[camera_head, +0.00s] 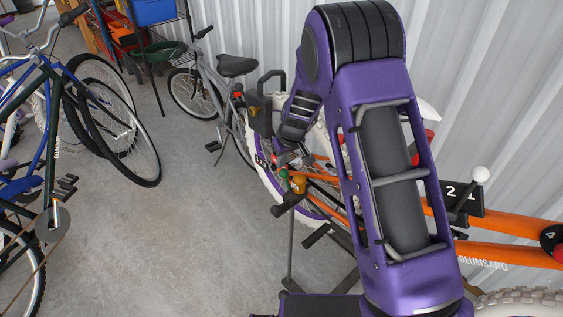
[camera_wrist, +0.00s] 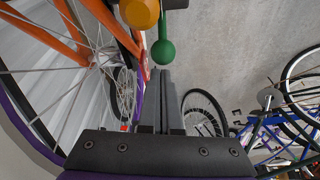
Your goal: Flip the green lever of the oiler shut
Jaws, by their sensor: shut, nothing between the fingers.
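The green lever (camera_wrist: 163,48) shows in the wrist view as a round green ball on a short stem, which points up toward the top edge. An amber rounded part (camera_wrist: 141,12) of the oiler sits left of the stem, by a dark bar. In the head view the lever (camera_head: 283,173) is a small green spot beside the amber part (camera_head: 298,183), on the orange bike. My gripper (camera_wrist: 166,76) is shut and empty, its fingertips just below the green ball in the wrist view. I cannot tell whether they touch it. My arm hides part of the bike in the head view.
The orange bike's frame (camera_head: 510,254) and spoked wheel (camera_wrist: 50,90) lie close beside my gripper. A grey bike (camera_head: 210,85) stands behind, and several bikes stand at the left. The concrete floor (camera_head: 190,225) between them is clear. A corrugated wall (camera_head: 480,90) is at the right.

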